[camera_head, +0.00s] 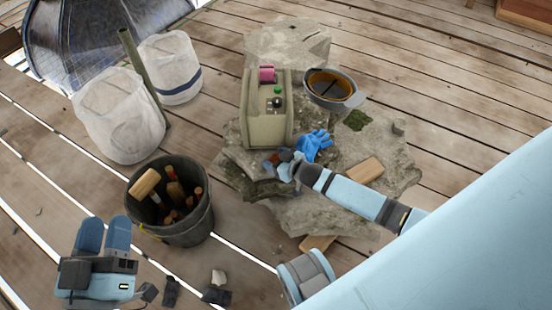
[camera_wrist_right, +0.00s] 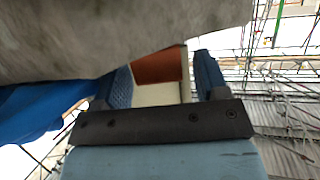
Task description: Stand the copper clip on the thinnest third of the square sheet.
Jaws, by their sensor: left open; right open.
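My right gripper (camera_head: 281,163) is low beside the stone slabs, near a small reddish-brown piece (camera_head: 274,158). In the right wrist view the right gripper (camera_wrist_right: 164,75) is open. A copper-brown face (camera_wrist_right: 158,66) with a pale cream area (camera_wrist_right: 158,94) below it shows between the fingers; I cannot tell whether this is the clip or whether a finger touches it. My left gripper (camera_head: 103,232) is open and empty at the lower left, above the planks. I cannot make out the square sheet or its thirds.
A beige box (camera_head: 265,130) with a pink roll (camera_head: 267,74), a grey pan (camera_head: 332,88) and a blue glove (camera_head: 314,144) are on the slabs (camera_head: 388,145). A bucket of tools (camera_head: 175,230) stands left. White bags (camera_head: 122,125) stand behind it.

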